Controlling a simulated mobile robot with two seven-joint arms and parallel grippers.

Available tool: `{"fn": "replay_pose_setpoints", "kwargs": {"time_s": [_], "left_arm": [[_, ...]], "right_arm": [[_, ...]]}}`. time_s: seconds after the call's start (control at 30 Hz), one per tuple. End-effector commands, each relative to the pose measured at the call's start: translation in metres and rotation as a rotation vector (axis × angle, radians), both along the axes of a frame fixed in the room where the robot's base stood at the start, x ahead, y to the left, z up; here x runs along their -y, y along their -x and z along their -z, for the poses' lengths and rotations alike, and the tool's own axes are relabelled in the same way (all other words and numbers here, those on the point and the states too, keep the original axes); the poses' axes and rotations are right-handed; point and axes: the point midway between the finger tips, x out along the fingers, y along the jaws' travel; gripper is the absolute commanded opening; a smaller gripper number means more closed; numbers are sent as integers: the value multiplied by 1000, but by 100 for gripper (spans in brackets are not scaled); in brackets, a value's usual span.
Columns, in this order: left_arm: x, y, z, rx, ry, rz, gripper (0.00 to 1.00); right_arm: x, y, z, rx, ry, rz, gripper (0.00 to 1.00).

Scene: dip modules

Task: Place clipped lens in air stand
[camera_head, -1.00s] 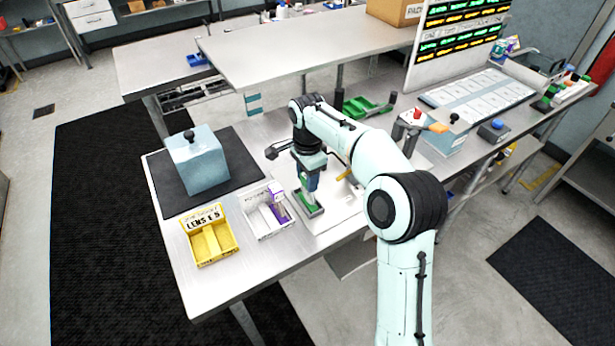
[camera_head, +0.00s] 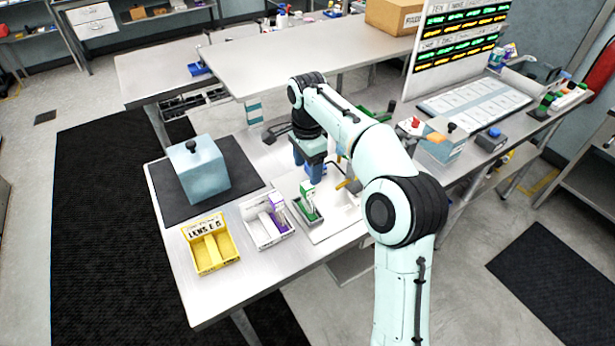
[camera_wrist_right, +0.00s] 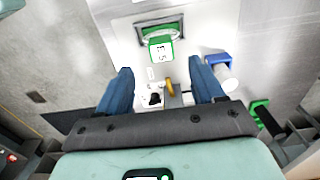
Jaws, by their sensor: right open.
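A clip with a green body and pale label (camera_head: 307,189) stands upright in a dark-rimmed green stand (camera_head: 313,217) on a white board. In the right wrist view the green clip (camera_wrist_right: 161,50) sits in the stand (camera_wrist_right: 142,30), its label facing the camera. I cannot tell how deep it is seated. My right gripper (camera_head: 308,174) is open and empty, above and behind the clip and apart from it. Its blue fingers (camera_wrist_right: 161,72) are spread wide in the right wrist view. My left gripper is not in view.
A yellow labelled bin (camera_head: 228,250) and a white bin (camera_head: 258,240) with a purple-and-white clip (camera_head: 277,207) stand left of the green stand. A pale blue block (camera_head: 200,172) with a black knob sits on a dark mat. A raised shelf (camera_head: 300,48) lies behind my arm.

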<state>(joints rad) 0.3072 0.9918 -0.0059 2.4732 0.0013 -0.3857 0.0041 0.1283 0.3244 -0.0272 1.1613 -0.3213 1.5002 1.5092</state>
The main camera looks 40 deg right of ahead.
Motion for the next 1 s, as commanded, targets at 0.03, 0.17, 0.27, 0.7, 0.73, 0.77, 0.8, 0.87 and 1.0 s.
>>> {"fn": "replay_pose_setpoints", "kwargs": {"time_s": [0.03, 0.17, 0.27, 0.7, 0.73, 0.77, 0.8, 0.87, 1.0], "left_arm": [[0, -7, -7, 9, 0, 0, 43], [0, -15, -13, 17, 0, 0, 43], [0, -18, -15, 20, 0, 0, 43], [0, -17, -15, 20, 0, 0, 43], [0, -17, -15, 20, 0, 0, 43], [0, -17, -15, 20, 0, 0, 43], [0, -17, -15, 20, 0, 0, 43], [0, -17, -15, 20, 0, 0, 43], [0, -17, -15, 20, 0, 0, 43]], "right_arm": [[0, -2, -15, 7, 0, -1, 68], [-1, -2, -33, 4, -1, -2, 68], [0, -1, -40, 3, -1, -1, 68], [0, 0, -42, -1, 0, -1, 68], [0, 0, -42, -1, 0, -1, 68], [0, 0, -42, -1, 0, -1, 68], [0, 0, -42, -1, -1, -1, 68], [0, 0, -42, -1, -1, -1, 68], [0, 0, -42, 0, -1, -1, 68]]}}
